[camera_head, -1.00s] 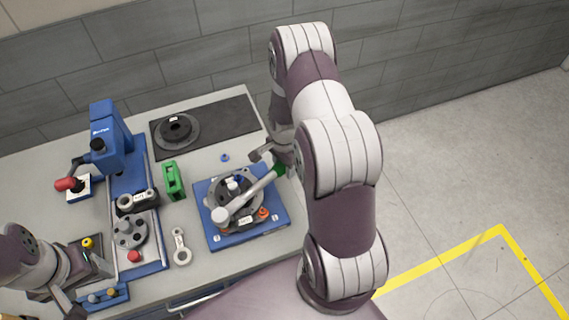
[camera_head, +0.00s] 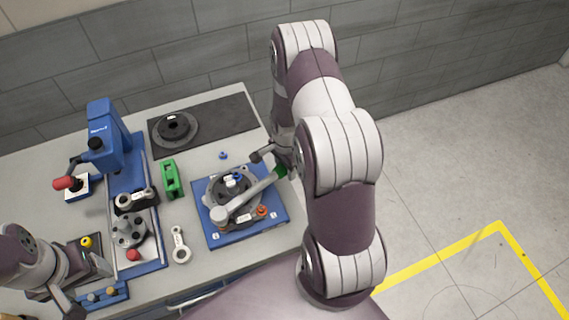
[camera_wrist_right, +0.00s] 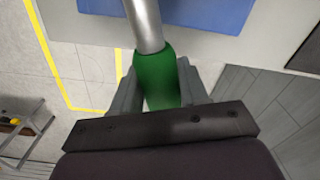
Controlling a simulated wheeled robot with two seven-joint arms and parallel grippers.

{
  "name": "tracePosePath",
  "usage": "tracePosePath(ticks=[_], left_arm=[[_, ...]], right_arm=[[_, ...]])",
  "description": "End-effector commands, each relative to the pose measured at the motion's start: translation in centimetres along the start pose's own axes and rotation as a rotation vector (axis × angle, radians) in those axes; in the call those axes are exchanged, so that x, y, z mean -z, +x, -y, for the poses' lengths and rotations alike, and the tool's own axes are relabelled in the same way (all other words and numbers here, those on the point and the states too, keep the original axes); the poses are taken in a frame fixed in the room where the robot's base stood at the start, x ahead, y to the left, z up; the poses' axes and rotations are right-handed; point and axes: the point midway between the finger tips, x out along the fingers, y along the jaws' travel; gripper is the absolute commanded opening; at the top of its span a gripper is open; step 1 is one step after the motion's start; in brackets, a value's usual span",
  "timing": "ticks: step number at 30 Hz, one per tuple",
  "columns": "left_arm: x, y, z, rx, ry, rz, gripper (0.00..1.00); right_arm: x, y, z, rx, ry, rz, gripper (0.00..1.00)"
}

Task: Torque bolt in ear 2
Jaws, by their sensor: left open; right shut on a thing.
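A torque wrench with a silver shaft (camera_head: 256,188) and green handle lies across the round chassis part (camera_head: 236,181) on the blue fixture plate (camera_head: 213,238). Its round head is over the near-left side of that part; the bolt and ear beneath are hidden. My right gripper (camera_head: 281,170) is shut on the green handle, which also shows between the fingers in the right wrist view (camera_wrist_right: 160,80). An orange-red piece (camera_head: 262,211) sits at the part's near-right side. My left gripper (camera_head: 87,284) is open at the lower left, apart from the fixture.
A green block (camera_head: 170,180) and a grey link (camera_head: 180,246) lie left of the fixture. A blue press (camera_head: 107,140) with a red-knobbed lever stands further left. A dark mat (camera_head: 228,118) holds a round disc (camera_head: 176,130). A small blue piece (camera_head: 223,155) lies behind the fixture.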

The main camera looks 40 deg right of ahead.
Motion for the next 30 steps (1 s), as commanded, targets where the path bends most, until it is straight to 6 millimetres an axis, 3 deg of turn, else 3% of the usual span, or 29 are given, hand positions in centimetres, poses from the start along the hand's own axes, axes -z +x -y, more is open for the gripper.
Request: tracePosePath(ticks=[30], left_arm=[[0.1, -0.4, 0.0, 0.000, 0.000, 0.000, 0.72]], right_arm=[[0.0, -0.1, -1.7, 0.001, 0.076, -0.001, 0.00]])
